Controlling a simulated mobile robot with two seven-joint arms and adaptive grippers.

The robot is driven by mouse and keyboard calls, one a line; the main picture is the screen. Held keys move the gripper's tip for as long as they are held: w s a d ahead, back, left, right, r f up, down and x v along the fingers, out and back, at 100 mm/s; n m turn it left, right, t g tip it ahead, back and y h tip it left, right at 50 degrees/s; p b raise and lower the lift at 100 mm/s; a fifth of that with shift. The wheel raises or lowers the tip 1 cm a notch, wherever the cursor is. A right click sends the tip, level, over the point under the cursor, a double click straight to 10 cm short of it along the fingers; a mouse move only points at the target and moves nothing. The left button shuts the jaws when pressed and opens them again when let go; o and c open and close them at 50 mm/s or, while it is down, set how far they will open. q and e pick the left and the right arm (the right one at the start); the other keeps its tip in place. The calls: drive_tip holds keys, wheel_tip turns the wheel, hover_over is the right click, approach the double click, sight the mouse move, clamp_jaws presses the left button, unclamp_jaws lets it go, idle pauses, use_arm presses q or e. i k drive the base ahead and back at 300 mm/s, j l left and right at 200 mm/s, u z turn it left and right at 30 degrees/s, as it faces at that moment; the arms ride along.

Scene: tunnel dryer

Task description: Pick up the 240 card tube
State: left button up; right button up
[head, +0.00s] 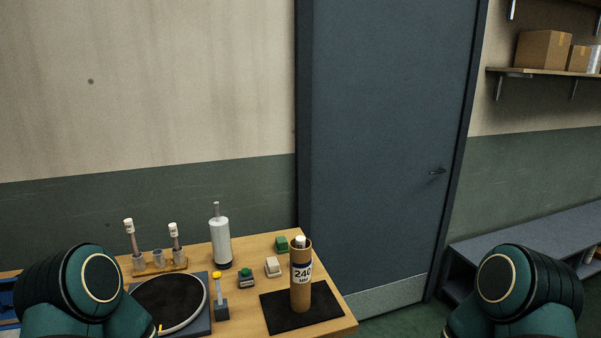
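The 240 card tube (300,294) is a brown cardboard cylinder with a white label reading 240. It stands upright on a black mat (272,313) at the right end of the wooden table. A white rounded piece shows at its open top. Both of my arms show only as green joints at the lower left and lower right. Neither gripper is in view, and nothing touches the tube.
Left of the tube are a small yellow-topped tool (219,290), small blocks (273,267), a white bottle (220,243), a round black plate (170,301) and a wooden rack (160,266) with brushes. A dark door (385,140) and bench (530,236) stand beyond the table.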

sight(299, 260)
drive_tip(key=i+l, duration=0.2)
drive_tip(key=i+l+u, duration=0.15)
drive_tip(key=l, duration=0.3)
drive_tip(key=i+l, duration=0.15)
drive_tip(key=l, duration=0.2)
drive_tip(key=i+l+u, duration=0.1)
drive_tip(key=l, duration=0.2)
drive_tip(key=i, duration=0.05)
